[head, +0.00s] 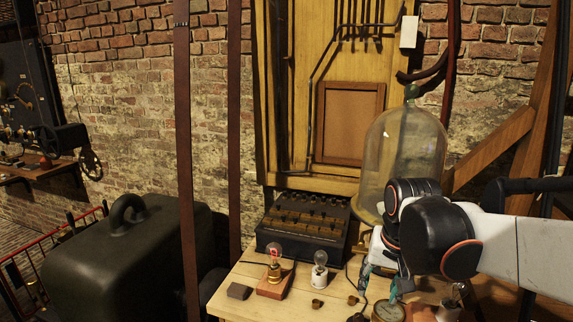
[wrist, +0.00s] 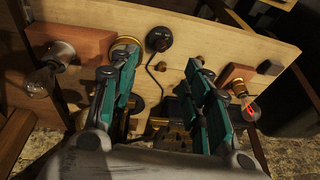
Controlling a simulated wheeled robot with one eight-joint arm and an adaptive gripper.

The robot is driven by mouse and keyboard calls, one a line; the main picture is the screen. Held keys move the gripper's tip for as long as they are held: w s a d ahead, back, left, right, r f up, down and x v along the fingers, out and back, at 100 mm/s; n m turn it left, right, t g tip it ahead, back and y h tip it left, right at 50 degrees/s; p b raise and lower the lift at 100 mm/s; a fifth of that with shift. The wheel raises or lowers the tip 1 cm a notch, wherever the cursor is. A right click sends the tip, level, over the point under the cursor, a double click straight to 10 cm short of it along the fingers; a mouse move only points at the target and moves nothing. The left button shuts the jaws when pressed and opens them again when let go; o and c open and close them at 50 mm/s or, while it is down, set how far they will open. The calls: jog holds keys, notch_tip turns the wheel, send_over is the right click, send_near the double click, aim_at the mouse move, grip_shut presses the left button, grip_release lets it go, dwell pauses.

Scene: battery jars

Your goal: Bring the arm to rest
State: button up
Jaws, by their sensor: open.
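My gripper (head: 384,284) hangs over the right part of the wooden bench (head: 235,292) in the head view, its teal fingers pointing down. In the wrist view my gripper (wrist: 160,66) shows its two teal fingers spread apart with nothing between them. A round brass gauge (head: 388,312) lies just below the fingers in the head view. I cannot tell the exact height of the fingertips above the bench.
A glass bell jar (head: 405,145) stands close behind my arm. A bulb with a red filament (head: 274,255) stands on a wooden block. A black knobbed box (head: 305,228) sits behind. A dark domed case (head: 125,255) stands left.

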jog(key=s+n+t, duration=0.3)
jog(key=s+t, duration=0.1)
jog(key=s, duration=1)
jog(key=shift+r+n, duration=0.35)
jog(key=shift+n, duration=0.05)
